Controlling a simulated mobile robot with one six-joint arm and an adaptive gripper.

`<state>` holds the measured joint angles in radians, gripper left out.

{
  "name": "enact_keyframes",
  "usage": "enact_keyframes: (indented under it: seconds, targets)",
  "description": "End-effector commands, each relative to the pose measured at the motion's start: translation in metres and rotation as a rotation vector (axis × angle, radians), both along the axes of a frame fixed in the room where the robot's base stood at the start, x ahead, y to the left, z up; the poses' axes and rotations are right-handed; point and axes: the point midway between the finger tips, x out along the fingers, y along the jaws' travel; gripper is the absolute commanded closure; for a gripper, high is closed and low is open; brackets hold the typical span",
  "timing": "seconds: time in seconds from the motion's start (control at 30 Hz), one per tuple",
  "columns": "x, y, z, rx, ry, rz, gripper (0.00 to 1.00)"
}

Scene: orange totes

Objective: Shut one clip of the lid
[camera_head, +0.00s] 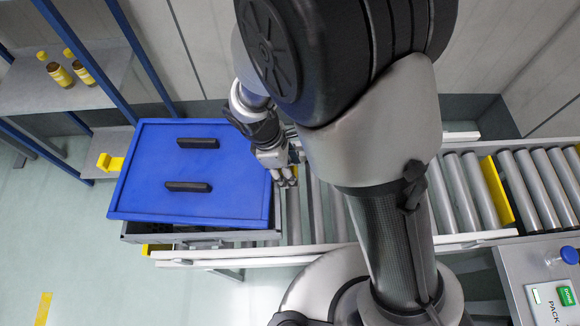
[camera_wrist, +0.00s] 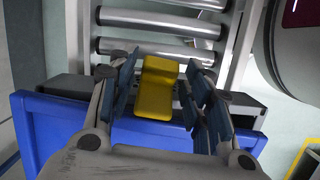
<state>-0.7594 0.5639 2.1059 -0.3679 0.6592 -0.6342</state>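The blue lid (camera_head: 190,215) with two black handles lies on a grey tote (camera_head: 205,236); its blue edge also shows in the wrist view (camera_wrist: 60,135). A yellow clip (camera_wrist: 158,88) is at the lid's right edge, between my gripper's fingers in the wrist view. Another yellow clip (camera_head: 110,162) sticks out from the lid's left edge. My gripper (camera_head: 285,178) is beside the lid's right edge. In the wrist view my gripper (camera_wrist: 160,98) is open, with its fingers on either side of the clip and small gaps visible. I cannot tell whether they touch it.
The tote stands at the left end of a roller conveyor (camera_head: 470,190), whose rollers show beyond the clip in the wrist view. A shelf (camera_head: 70,85) with yellow bottles (camera_head: 60,73) stands at the back left. A control panel (camera_head: 545,285) is at the lower right. My arm hides the conveyor's middle.

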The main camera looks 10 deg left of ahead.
Motion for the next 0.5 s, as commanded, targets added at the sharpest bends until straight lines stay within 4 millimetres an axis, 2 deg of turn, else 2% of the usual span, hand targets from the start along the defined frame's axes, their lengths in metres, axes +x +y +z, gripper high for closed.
enact_keyframes:
  seconds: [0.37, 0.5]
  targets:
    - [0.000, -0.002, 0.001, -0.004, 0.001, -0.001, 0.47]
    - [0.000, 0.002, 0.010, -0.002, -0.001, -0.001, 0.47]
